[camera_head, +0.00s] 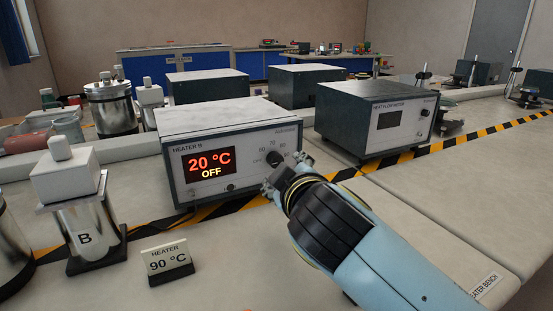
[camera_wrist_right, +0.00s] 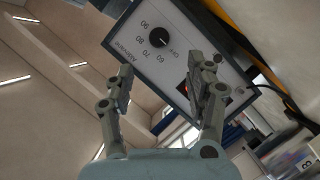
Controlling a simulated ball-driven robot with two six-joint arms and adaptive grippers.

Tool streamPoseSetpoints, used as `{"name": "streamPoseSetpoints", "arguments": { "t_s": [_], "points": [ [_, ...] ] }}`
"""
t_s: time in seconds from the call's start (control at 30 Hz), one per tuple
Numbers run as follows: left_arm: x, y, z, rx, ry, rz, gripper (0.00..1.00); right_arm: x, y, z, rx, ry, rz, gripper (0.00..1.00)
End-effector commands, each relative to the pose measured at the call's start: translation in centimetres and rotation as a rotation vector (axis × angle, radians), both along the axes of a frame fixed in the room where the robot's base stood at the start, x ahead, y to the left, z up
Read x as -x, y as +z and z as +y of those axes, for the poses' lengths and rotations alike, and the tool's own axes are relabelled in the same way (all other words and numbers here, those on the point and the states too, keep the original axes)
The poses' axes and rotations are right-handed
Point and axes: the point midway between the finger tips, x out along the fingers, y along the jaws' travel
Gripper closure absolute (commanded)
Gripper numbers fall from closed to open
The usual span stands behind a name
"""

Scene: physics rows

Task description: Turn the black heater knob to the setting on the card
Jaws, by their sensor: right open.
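The heater box (camera_head: 228,150) shows a red 20 °C and a yellow OFF on its display (camera_head: 209,162). Its black knob (camera_head: 274,158) is at the right of the front panel. In the right wrist view the knob (camera_wrist_right: 158,37) sits in a ring of marks including OFF, 60, 70, 80 and 90; its white line appears to point near OFF. The card (camera_head: 168,261) reads HEATER 90 °C. My right gripper (camera_head: 281,178) is in front of the panel near the knob. In the right wrist view its open, empty fingers (camera_wrist_right: 170,82) are apart from the knob. My left gripper is not in view.
A heat flow box (camera_head: 375,115) stands to the right. A metal vessel marked B (camera_head: 88,232) stands at the left, beside the card. Black-and-yellow tape (camera_head: 460,145) runs across the bench. The bench front is clear around the card's right side.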

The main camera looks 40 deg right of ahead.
Motion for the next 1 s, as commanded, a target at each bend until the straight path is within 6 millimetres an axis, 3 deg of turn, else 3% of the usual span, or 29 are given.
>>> {"name": "streamPoseSetpoints", "arguments": {
  "t_s": [0.5, 0.9, 1.0],
  "points": [
    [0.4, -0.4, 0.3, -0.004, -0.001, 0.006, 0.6, -7.1, -2.4, -5.0, 0.002, -0.001, 0.0, 0.45],
    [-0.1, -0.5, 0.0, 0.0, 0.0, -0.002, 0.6, -7.9, -2.7, -5.6, 0.001, -0.002, 0.0, 0.45],
    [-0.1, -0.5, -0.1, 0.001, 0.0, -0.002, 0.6, -7.9, -2.7, -5.6, 0.001, -0.002, 0.0, 0.55]
  ]
}}
